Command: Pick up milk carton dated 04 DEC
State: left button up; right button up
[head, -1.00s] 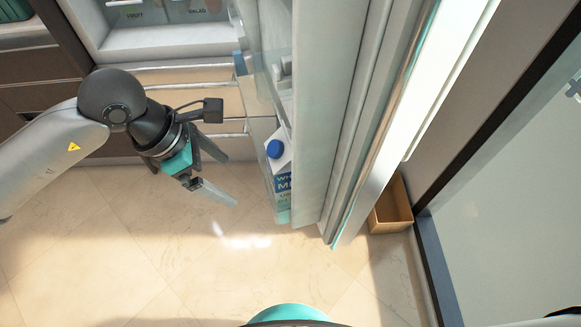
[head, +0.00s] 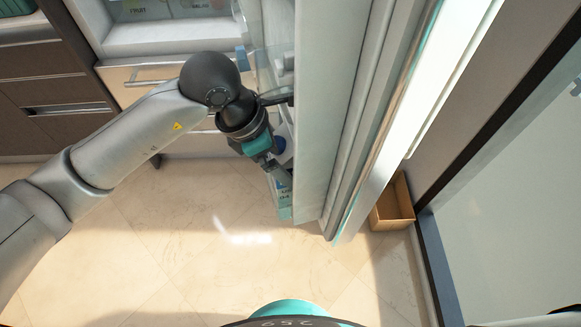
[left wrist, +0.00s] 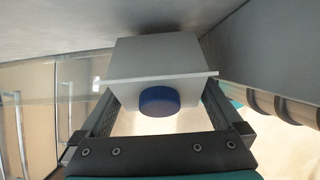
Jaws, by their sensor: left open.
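A milk carton with a white top and a blue cap (left wrist: 158,101) stands in the shelf of the open fridge door. In the left wrist view the white carton top (left wrist: 160,58) lies between the two fingers. My left gripper (head: 281,178) is open at the door shelf, with one finger on each side of the carton. No date can be read. My right gripper is not in view.
The fridge door (head: 335,120) stands open to the right of the carton. A clear shelf wall (head: 283,213) edges the door shelf. Fridge drawers (head: 130,82) are at the back left. An open brown box (head: 393,206) sits on the floor at the right. The front floor is clear.

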pick_arm(q)
jog(key=shift+x, duration=0.9)
grip_shut()
jog(key=shift+r, duration=0.15)
